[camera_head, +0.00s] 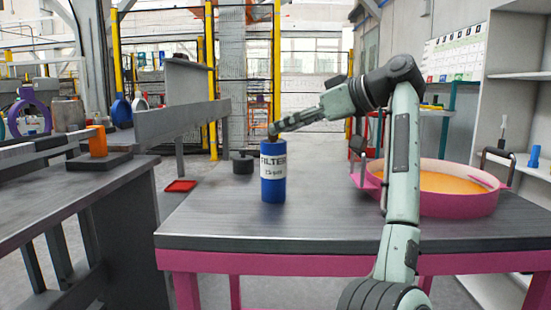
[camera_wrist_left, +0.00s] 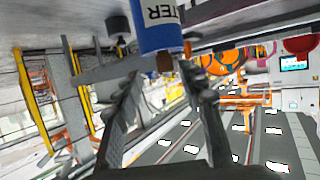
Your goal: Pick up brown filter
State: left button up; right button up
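The filter (camera_head: 272,185) stands upright on the pink-edged table, a blue cylinder with a white label reading FILTER and a small brown neck on top. In the left wrist view the filter (camera_wrist_left: 158,30) appears upside down at the top centre, partly cut off. My left gripper (camera_head: 276,129) is at the filter's top, its fingers too small to make out in the head view. In the left wrist view its two dark fingers (camera_wrist_left: 163,76) are spread apart, with the brown neck in line with the gap between them. I see no grip on it. My right gripper is not in view.
A small black cylinder (camera_head: 243,164) stands left of the filter. A round pink tray (camera_head: 463,204) with orange contents is on the table's right side. A grey bench (camera_head: 60,185) with an orange block (camera_head: 97,142) stands left across a gap. The tabletop in front of the filter is clear.

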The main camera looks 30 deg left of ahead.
pick_arm(q)
jog(key=x, duration=0.7)
jog(key=shift+s+a+b, duration=0.3)
jog(key=shift+s+a, duration=0.1)
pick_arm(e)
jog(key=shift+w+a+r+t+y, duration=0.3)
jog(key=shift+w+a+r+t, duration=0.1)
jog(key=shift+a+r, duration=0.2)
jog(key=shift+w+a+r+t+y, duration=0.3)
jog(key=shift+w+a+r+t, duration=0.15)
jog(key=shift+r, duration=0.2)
pick_arm(q)
jog(key=shift+c, duration=0.4)
grip_shut()
